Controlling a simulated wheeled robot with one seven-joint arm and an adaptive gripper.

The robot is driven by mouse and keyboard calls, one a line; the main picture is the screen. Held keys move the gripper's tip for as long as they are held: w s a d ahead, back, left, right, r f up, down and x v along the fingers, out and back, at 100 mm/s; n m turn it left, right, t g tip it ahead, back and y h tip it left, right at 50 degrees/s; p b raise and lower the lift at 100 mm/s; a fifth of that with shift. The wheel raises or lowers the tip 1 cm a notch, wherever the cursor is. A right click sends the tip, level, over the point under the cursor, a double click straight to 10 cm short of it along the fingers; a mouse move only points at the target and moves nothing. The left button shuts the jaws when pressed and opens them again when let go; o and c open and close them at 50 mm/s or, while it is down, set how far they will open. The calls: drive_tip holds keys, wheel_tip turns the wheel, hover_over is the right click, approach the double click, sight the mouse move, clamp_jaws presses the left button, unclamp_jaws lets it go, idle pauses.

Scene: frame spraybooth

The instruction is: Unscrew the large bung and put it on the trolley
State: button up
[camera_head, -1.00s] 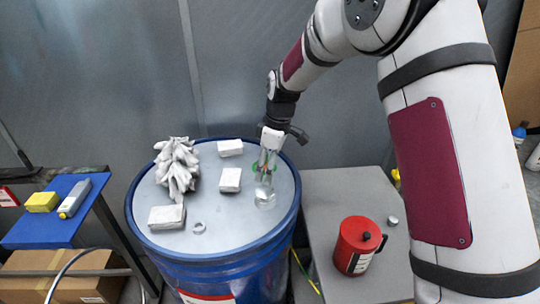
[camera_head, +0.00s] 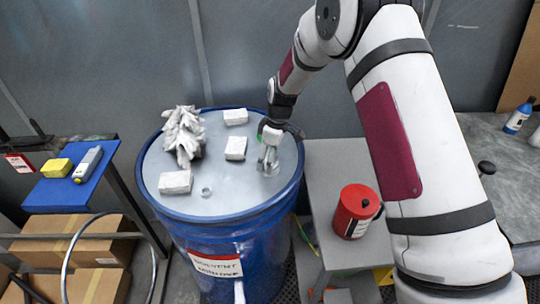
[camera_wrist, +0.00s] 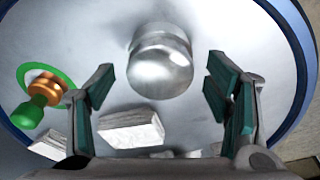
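The large bung is a shiny, rounded metal piece (camera_wrist: 160,62) on the blue drum's grey lid (camera_head: 225,180); it also shows near the lid's right side in the head view (camera_head: 268,164). My gripper (camera_wrist: 160,78) is open, with a green-padded finger on either side of the view and the bung between and beyond the tips. In the head view my gripper (camera_head: 269,148) is over the right part of the lid, partly covering the bung. Contact is not visible. A grey-topped stand (camera_head: 322,180), seemingly the trolley, stands right of the drum.
Gloves (camera_head: 184,138), several white blocks, including one at the front (camera_head: 175,182), and a small ring-shaped fitting (camera_head: 206,192) are on the lid. A green and orange fitting (camera_wrist: 42,98) is left of my fingers. A red can (camera_head: 354,212) stands on the grey top. A blue-topped stand (camera_head: 50,195) is at left.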

drive_tip(key=c, duration=1.1)
drive_tip(key=o, duration=0.3)
drive_tip(key=shift+c, duration=0.9)
drive_tip(key=n+b, duration=0.1)
drive_tip(key=n, duration=0.1)
drive_tip(key=shift+w+f+n+b, duration=0.1)
drive_tip(key=shift+w+n+b, duration=0.05)
drive_tip(key=shift+n+b, duration=0.2)
drive_tip(key=shift+n+g+b, duration=0.3)
drive_tip(key=shift+n+b, duration=0.05)
drive_tip(key=shift+n, duration=0.6)
